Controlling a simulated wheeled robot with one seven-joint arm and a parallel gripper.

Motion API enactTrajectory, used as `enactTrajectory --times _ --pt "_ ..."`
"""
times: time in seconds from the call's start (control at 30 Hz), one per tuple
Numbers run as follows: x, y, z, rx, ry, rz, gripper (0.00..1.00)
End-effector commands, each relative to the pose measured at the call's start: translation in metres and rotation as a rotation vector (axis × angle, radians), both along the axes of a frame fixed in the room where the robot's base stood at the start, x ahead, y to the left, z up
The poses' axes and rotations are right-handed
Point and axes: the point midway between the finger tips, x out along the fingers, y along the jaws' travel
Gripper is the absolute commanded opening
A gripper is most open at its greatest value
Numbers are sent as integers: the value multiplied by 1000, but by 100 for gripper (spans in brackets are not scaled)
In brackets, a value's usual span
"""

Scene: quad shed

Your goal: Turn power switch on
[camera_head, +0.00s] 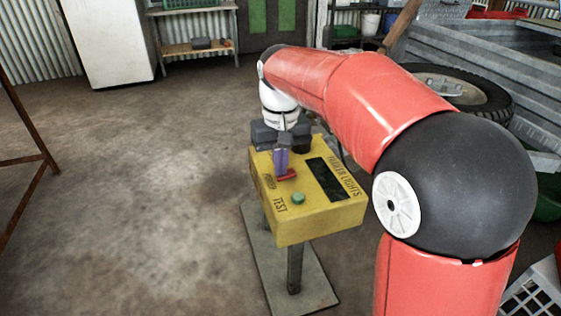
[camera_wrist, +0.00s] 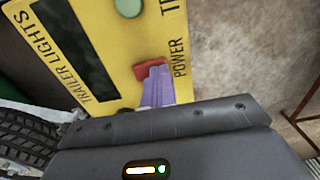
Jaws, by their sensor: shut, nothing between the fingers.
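The red power switch (camera_head: 287,175) is on top of a yellow box (camera_head: 295,222) labelled TRAILER LIGHTS, with a green TEST button (camera_head: 298,198) nearby. In the wrist view the switch (camera_wrist: 154,69) shows beside the word POWER, its lower part hidden by my purple fingers. My gripper (camera_head: 281,172) is shut and empty, pointing down, with its fingertips at the switch. They look to be touching it or very close. In the wrist view the gripper fingertips (camera_wrist: 156,72) overlap the switch's edge. I cannot tell the switch's position.
The box stands on a post (camera_head: 295,268) with a flat base plate (camera_head: 262,262) on the concrete floor. A dark display panel (camera_head: 325,178) is on the box. A tyre (camera_head: 455,88) and a metal trailer (camera_head: 490,55) are at the right.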

Motion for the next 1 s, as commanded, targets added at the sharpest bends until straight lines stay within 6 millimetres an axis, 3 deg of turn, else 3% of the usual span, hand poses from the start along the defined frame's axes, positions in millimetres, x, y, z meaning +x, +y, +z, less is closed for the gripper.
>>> enactTrajectory --times 0.37,0.73,1.0 --pt "4 -15 1 -4 8 -3 0" --pt "4 -15 3 -2 5 -1 0" --pt "6 -16 35 -2 5 -2 0"
